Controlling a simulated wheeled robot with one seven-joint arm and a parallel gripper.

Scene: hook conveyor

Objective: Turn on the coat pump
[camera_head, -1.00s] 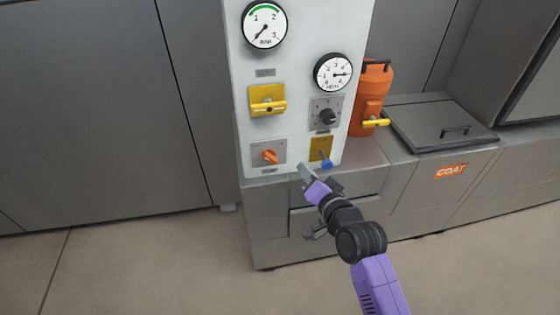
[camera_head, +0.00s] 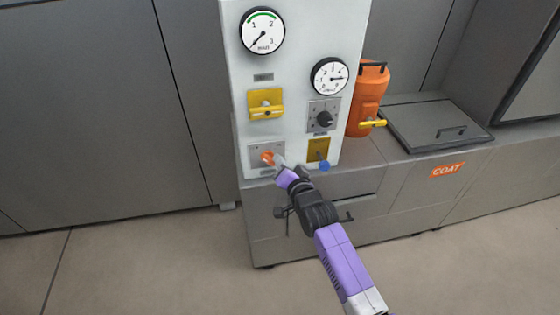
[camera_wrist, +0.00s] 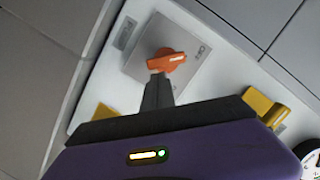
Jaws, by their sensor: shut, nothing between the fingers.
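An orange rotary knob (camera_head: 266,157) sits on a grey plate at the lower left of the white control panel (camera_head: 292,75). The knob also shows in the wrist view (camera_wrist: 167,60), with a pale mark on its handle and a printed label beside it. My gripper (camera_head: 280,160) is shut and empty, with its fingertips right at the knob's lower right side. In the wrist view its fingers (camera_wrist: 158,80) end just below the knob; I cannot tell whether they touch it. The orange COAT label (camera_head: 447,169) is on the cabinet front at right.
Two gauges (camera_head: 262,31) (camera_head: 329,76) sit above. An orange canister (camera_head: 368,95) with a yellow handle stands right of the panel. The floor in front is clear.

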